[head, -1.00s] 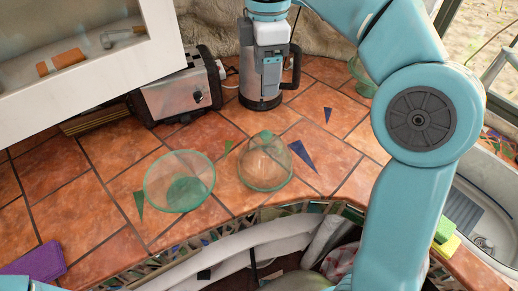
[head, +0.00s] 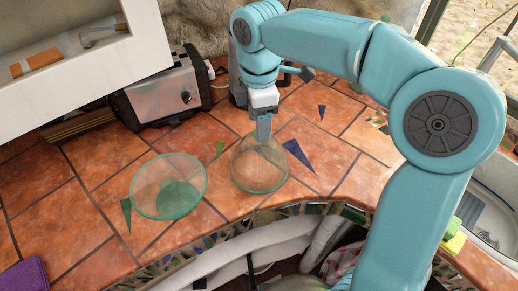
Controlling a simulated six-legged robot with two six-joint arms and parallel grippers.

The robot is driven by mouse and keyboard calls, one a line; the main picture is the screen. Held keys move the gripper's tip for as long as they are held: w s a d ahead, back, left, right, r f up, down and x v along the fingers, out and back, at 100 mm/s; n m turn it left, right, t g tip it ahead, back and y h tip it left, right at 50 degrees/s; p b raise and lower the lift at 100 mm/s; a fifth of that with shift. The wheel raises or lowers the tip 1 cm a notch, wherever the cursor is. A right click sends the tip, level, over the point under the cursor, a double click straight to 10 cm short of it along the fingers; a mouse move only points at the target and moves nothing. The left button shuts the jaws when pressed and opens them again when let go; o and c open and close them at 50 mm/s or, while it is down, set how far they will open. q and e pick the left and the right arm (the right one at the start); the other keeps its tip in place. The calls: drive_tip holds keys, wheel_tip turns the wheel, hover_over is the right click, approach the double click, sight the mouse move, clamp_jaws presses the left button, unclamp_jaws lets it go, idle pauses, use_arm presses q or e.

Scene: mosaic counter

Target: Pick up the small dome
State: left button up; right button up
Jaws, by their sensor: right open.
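The small dome (head: 258,173), clear glass with a greenish rim, stands on the orange tiled counter near its front edge. My right gripper (head: 264,138) points down from above, right at the top of the dome. Its fingers cover the green knob, and I cannot tell whether they touch it. The jaws are open and the dome rests on the counter. My left gripper is not in view.
A green glass bowl (head: 150,187) stands just left of the dome. A toaster (head: 170,92) is behind it, and a purple item (head: 24,275) lies at the lower left. A sponge (head: 456,240) lies near the sink at right. The front counter edge is close.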

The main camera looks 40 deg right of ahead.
sight(259, 152)
wheel_tip(259, 152, down, 3)
drive_tip(key=shift+w+d+r, duration=0.15)
clamp_jaws()
